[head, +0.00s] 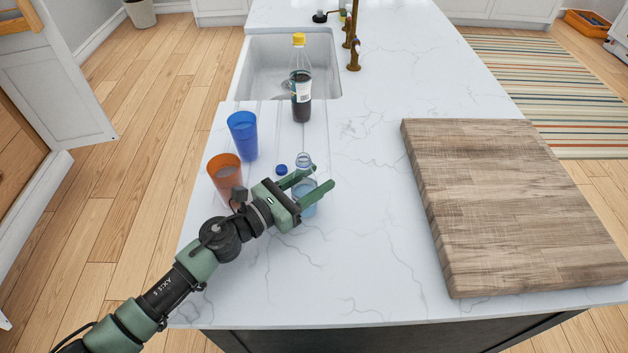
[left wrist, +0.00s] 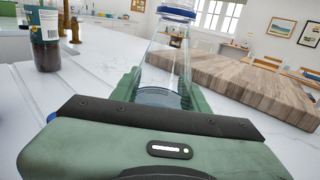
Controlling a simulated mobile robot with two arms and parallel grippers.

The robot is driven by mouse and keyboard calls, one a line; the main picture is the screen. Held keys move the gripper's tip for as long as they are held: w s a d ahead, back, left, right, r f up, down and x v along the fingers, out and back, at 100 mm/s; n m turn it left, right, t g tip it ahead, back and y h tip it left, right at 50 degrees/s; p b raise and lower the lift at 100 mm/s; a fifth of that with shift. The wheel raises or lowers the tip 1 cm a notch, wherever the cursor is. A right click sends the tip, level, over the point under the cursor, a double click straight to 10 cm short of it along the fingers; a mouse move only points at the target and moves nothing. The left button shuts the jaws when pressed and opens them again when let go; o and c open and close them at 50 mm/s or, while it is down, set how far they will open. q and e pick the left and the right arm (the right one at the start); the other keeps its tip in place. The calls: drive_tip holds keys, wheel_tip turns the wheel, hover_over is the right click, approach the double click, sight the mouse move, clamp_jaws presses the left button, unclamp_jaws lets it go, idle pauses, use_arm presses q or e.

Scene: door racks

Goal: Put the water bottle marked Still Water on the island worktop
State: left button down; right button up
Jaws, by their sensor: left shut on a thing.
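A clear water bottle (head: 306,186) with pale blue contents is between the fingers of my left gripper (head: 310,190), which is shut on it. In the left wrist view the bottle (left wrist: 165,65) rises upright between the green fingers, with a blue ring at its top. No Still Water marking can be read on it. The bottle is over the near part of the white island worktop (head: 360,260); I cannot tell whether its base touches. My right gripper is not in view.
A blue cup (head: 242,135) and an orange cup (head: 225,174) stand left of the gripper. A small blue cap (head: 281,170) shows beside it. A dark bottle with a yellow cap (head: 301,88) stands by the sink. A thick wooden board (head: 510,200) lies right; the worktop between is clear.

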sight(295, 194)
use_arm(q)
drive_tip(key=shift+f, duration=0.15)
drive_tip(key=c, duration=0.7)
unclamp_jaws()
drive_tip(key=shift+r, duration=0.2)
drive_tip(key=b+v, duration=0.2)
drive_tip(key=v, duration=0.3)
drive_tip(key=b+v, duration=0.1)
drive_tip(key=v, duration=0.4)
drive_tip(key=shift+s+a+f+b, duration=0.2)
drive_tip(key=shift+a+f+b, duration=0.05)
drive_tip(key=shift+b, duration=0.15)
drive_tip(key=shift+s+a+r, duration=0.25)
drive_tip(key=shift+s+a, duration=0.15)
drive_tip(key=shift+a, duration=0.15)
